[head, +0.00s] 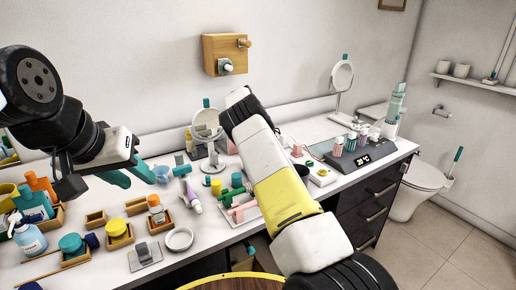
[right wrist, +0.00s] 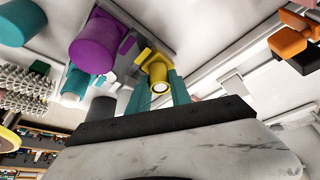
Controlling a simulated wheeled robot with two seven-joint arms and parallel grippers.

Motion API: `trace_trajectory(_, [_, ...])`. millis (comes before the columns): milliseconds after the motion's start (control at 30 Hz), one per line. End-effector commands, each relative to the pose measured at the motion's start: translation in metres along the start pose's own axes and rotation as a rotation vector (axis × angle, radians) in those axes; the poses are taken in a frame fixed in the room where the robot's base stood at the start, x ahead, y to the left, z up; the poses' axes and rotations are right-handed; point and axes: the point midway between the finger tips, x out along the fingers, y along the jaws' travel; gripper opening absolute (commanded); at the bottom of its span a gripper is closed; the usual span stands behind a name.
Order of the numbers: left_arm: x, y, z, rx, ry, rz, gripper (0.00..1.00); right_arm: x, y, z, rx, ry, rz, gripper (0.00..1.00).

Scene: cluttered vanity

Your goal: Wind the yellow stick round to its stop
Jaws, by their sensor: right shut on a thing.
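In the right wrist view, the yellow stick (right wrist: 158,72) shows as a short yellow cylinder with a pale round end. It sits between the teal fingers of my right gripper (right wrist: 160,92), which is shut on it. A smaller yellow piece (right wrist: 143,56) is beside it. In the head view my right arm crosses the middle of the counter, and I cannot make out the right gripper or the stick there. My left gripper (head: 127,174) is above the left part of the counter, its teal fingers apart and nothing visible between them.
In the right wrist view a purple cylinder (right wrist: 98,42) and a teal one (right wrist: 22,22) are close by on the left. In the head view, bottles and wooden trays crowd the counter (head: 205,241). A round mirror (head: 342,77) stands at the back. A wooden block (head: 212,52) is on the wall.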

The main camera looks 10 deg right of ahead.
Motion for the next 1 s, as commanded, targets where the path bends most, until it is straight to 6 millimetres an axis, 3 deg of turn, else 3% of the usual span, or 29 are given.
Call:
trace_trajectory(167, [0.000,0.000,0.000,0.000,0.000,0.000,0.36,0.001,0.001,0.002,-0.002,-0.003,0.001,0.00])
trace_trajectory(200, [0.000,0.000,0.000,0.000,0.000,0.000,0.36,0.001,0.001,0.002,-0.003,-0.003,0.001,0.29])
trace_trajectory(300, [0.000,0.000,0.000,0.000,0.000,0.000,0.36,0.001,0.000,0.002,-0.003,-0.002,0.001,0.48])
trace_trajectory(667, [0.000,0.000,0.000,0.000,0.000,0.000,0.36,-0.003,0.000,0.001,-0.002,-0.001,-0.001,0.48])
trace_trajectory(1000, [0.000,0.000,0.000,0.000,0.000,0.000,0.36,-0.057,-0.001,0.001,-0.003,-0.001,-0.003,0.48])
